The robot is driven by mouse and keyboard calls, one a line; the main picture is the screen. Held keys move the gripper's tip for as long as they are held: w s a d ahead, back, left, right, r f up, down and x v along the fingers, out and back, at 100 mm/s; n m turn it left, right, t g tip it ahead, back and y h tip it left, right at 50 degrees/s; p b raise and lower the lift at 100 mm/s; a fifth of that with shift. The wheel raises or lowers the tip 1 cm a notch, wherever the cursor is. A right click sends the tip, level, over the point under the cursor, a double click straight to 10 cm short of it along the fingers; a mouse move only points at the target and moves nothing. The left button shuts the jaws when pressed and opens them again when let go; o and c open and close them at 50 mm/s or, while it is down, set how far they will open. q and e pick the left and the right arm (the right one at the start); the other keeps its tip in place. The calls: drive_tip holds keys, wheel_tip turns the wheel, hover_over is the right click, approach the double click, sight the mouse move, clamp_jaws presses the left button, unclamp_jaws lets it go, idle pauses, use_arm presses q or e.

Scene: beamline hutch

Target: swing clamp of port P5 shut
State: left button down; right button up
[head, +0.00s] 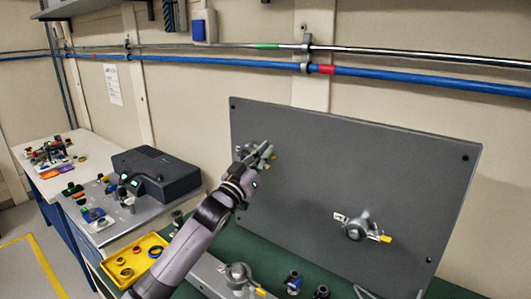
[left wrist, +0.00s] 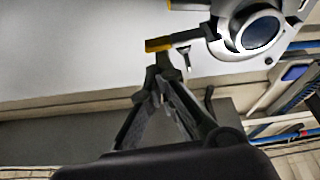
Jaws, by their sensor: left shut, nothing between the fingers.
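A grey panel (head: 330,180) carries two round clamped ports. The left port (head: 243,150) is mostly behind my left gripper (head: 264,154). In the left wrist view this port's metal ring clamp (left wrist: 226,38) surrounds a dark opening, and its yellow-tipped lever (left wrist: 160,44) points left. My left gripper (left wrist: 158,78) is shut and empty, its fingertips just below the lever's yellow tip; I cannot tell if they touch. The right port (head: 357,229) has a yellow-tipped lever pointing right. I cannot read which port is P5. My right gripper is out of view.
Another clamp fitting (head: 238,273) with a yellow tip sits on the bench below. A yellow tray (head: 135,262) with rings and a dark grey box (head: 157,173) stand left. Blue and steel pipes cross the wall above the panel. The panel's middle is clear.

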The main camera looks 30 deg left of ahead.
use_arm(q)
drive_tip(key=shift+f, duration=0.1)
drive_tip(key=f+m, duration=0.1)
drive_tip(key=m+h+b, duration=0.1)
drive_tip(key=shift+d+f+m+h, duration=0.25)
drive_tip(key=shift+f+m+h, duration=0.05)
drive_tip(key=shift+f, duration=0.05)
drive_tip(key=shift+r, duration=0.15)
wheel_tip(320, 180, up, 4)
drive_tip(key=p, duration=0.4)
drive_tip(key=b+v, duration=0.5)
drive_tip(key=v, duration=0.5)
drive_tip(key=shift+b, duration=0.3)
